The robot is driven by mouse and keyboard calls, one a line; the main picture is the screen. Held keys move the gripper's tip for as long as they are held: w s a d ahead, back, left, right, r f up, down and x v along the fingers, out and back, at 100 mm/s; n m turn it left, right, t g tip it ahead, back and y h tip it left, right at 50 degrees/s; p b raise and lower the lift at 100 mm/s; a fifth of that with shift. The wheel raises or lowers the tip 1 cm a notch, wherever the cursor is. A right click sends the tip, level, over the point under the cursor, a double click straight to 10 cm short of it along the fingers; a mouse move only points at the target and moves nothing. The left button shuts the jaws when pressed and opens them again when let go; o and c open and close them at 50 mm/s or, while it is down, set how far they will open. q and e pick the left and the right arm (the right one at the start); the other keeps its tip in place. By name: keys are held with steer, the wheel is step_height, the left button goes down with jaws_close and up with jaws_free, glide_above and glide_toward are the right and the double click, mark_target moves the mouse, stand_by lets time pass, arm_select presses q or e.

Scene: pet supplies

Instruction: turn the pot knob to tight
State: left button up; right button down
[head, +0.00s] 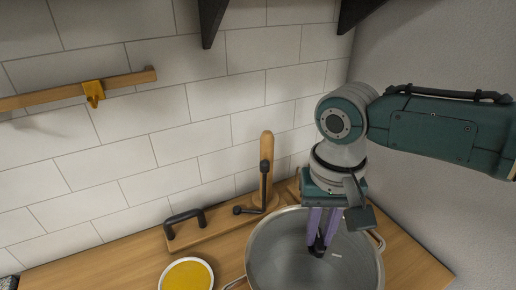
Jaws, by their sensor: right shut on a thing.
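The large grey metal pot (272,262) stands on the wooden counter at the bottom centre-right, with side handles at its rim. A small dark knob (317,253) shows at the middle of its grey top, and a short pale mark (337,255) lies just right of it. My right gripper (318,246) points down over the pot, its purple fingers shut on the knob. The fingertips hide most of the knob, so its turn angle cannot be told. My left gripper is not in view.
A wooden board (215,229) with a black handle (185,220) and an upright post with a black lever (264,185) stands behind the pot. A yellow-topped round container (187,276) is at left. A wooden rail (60,94) with a yellow hook is on the tiled wall.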

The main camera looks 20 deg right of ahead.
steer(key=m+p, duration=0.3)
steer(key=m, duration=0.1)
steer(key=shift+r+m, duration=0.15)
steer(key=shift+m, duration=0.15)
steer(key=m+p, duration=0.2)
steer(key=m, duration=0.3)
steer(key=m+p, duration=0.1)
steer(key=m, duration=0.5)
steer(key=shift+s, duration=0.1)
steer(key=m, duration=0.5)
steer(key=shift+p, duration=0.3)
steer(key=shift+m, duration=0.3)
steer(key=c, duration=0.8)
jaws_free()
steer(key=shift+d, duration=0.1)
